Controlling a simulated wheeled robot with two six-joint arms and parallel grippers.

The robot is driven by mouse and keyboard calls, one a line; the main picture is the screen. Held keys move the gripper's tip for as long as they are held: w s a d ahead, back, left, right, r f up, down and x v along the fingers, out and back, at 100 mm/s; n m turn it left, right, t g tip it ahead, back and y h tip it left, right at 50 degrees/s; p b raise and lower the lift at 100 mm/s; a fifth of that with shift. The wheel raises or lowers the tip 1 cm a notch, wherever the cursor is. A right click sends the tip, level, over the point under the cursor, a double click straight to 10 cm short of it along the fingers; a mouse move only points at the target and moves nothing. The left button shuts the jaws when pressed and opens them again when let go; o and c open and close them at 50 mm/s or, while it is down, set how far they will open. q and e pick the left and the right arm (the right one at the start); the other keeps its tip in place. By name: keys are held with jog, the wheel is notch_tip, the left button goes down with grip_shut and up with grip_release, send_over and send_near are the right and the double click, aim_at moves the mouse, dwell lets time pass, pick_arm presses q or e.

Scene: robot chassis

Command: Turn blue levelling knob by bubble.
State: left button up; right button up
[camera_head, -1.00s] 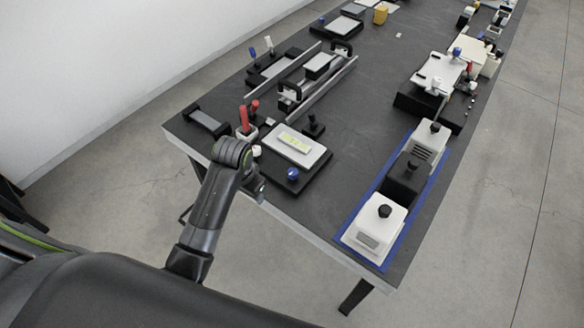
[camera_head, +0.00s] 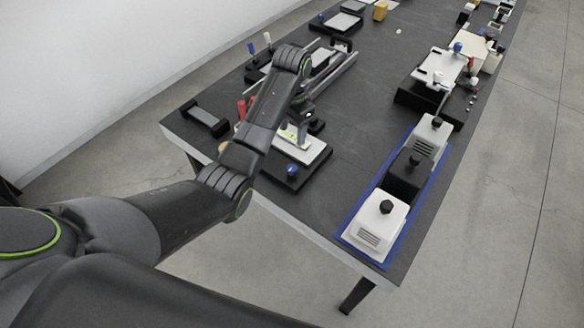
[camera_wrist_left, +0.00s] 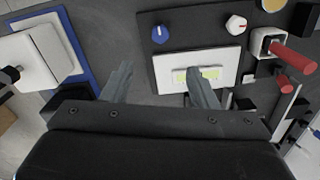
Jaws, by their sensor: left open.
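The blue levelling knob (camera_head: 292,170) sits on the near corner of a black base, beside a white plate (camera_head: 312,152). It also shows in the left wrist view (camera_wrist_left: 160,34), with a pale mark on top. A yellow-green bubble level (camera_wrist_left: 190,75) lies on the white plate, partly covered by one finger. My left gripper (camera_wrist_left: 160,82) is open and empty, its fingers spread over the plate's side of the base, with the knob beyond the fingertips. In the head view my left arm (camera_head: 265,110) hides part of the base. My right gripper is not in view.
A white knob (camera_wrist_left: 236,23) and a red-handled part (camera_wrist_left: 290,52) stand near the plate. A blue tray (camera_head: 345,238) with white and black boxes is to the right. Rails (camera_head: 335,72) lie behind. Bare table lies between base and tray.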

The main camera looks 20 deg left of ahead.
aim_at(292, 168)
pick_arm(q)
notch_tip(292, 168, down, 15)
jog(key=shift+f, duration=0.15)
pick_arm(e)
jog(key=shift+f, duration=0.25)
pick_arm(q)
jog(key=shift+c, duration=0.4)
jog(key=c, duration=0.9)
jog(key=shift+p, duration=0.35)
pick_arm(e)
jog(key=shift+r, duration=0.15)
